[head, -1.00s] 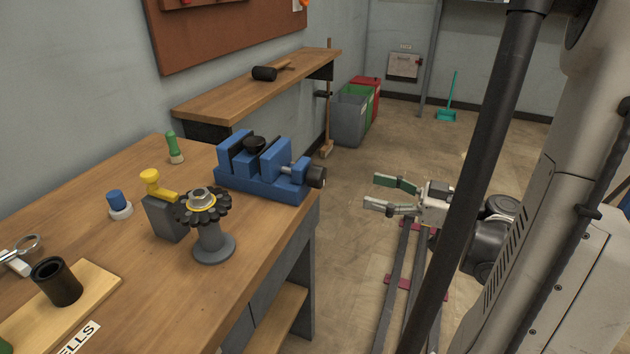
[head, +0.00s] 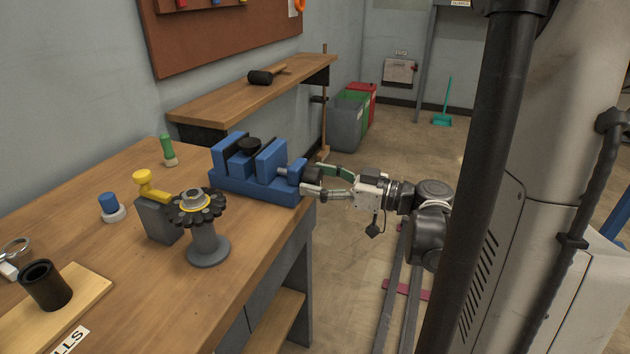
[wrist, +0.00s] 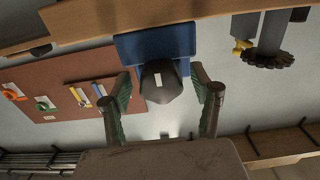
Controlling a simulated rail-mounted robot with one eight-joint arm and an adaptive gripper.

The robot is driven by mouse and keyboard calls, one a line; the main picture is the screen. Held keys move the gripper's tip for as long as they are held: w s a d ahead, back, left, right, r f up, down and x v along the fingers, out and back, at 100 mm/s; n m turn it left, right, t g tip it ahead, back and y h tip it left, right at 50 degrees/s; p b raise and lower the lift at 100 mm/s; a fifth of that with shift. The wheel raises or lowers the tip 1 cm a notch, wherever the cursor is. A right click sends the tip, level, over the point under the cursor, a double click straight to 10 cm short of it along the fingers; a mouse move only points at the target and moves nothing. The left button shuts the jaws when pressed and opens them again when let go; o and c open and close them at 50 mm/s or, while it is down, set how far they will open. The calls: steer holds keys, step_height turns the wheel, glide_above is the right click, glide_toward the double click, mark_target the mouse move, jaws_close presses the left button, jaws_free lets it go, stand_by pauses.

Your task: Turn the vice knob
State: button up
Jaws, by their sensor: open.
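The blue vice (head: 262,172) stands on the workbench near its right edge, with a dark round part between its jaws. Its black knob (head: 313,174) faces right, over the bench edge. My gripper (head: 318,181) is at the knob, open, with one finger on the far side and one on the near side. In the wrist view the dark faceted knob (wrist: 160,80) sits between the two open green-padded fingers (wrist: 163,92), with a gap visible on both sides. The blue vice body (wrist: 190,46) shows behind it. I see no finger touching the knob.
The workbench (head: 110,190) also holds a grey stand with a black sprocket (head: 205,228), a yellow-handled clamp (head: 155,205) and a green-handled tool (head: 167,150). A wooden shelf (head: 220,104) lies behind the vice.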

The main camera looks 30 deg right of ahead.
steer(key=shift+w+a, duration=0.2)
steer(key=shift+w, duration=0.05)
steer(key=c, duration=1.2)
steer(key=shift+o, duration=0.2)
steer(key=shift+m, duration=0.3)
